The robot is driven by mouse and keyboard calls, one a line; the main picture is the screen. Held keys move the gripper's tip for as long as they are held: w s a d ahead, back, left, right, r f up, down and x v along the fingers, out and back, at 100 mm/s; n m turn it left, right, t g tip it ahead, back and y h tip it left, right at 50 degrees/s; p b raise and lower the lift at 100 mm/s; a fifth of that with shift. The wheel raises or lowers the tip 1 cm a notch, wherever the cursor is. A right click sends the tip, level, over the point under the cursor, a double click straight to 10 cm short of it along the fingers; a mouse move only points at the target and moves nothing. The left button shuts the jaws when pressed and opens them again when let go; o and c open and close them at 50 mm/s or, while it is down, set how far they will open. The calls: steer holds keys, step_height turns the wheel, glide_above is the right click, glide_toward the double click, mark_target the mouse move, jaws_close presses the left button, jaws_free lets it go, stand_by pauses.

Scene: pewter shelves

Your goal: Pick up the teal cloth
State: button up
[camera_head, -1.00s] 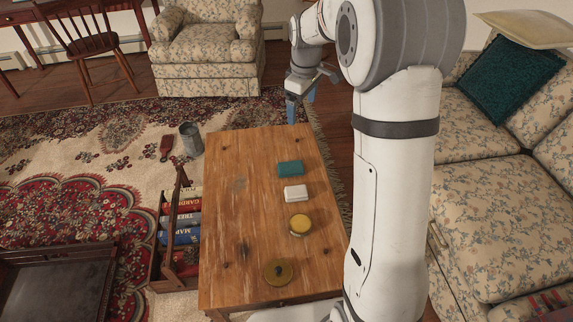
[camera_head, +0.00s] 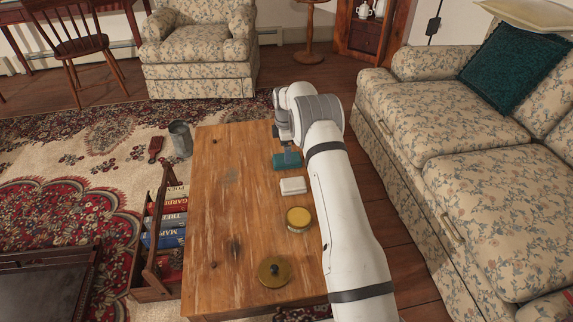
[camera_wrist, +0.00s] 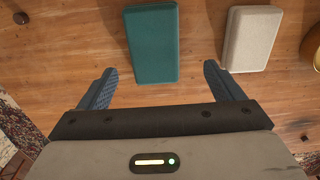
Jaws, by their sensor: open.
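The teal cloth (camera_head: 282,161) is a folded rectangular block lying on the wooden table (camera_head: 215,205), near its far right part. In the wrist view the teal cloth (camera_wrist: 152,45) lies ahead of my gripper (camera_wrist: 160,80), roughly between the lines of its two blue fingers. I cannot tell the exact height.
A white folded cloth (camera_head: 293,186) lies close to the teal one and also shows in the wrist view (camera_wrist: 250,38). A yellow-topped round tin (camera_head: 299,218) and a brass lidded disc (camera_head: 273,271) are nearer. A book carrier (camera_head: 148,272) stands left. The table's left half is clear.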

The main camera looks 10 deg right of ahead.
mark_target(278, 159)
steer(key=f, duration=0.2)
steer(key=f+b, duration=0.2)
steer(key=f, duration=0.1)
steer(key=shift+w+f, duration=0.3)
steer(key=shift+r, duration=0.1)
steer(key=c, duration=1.1)
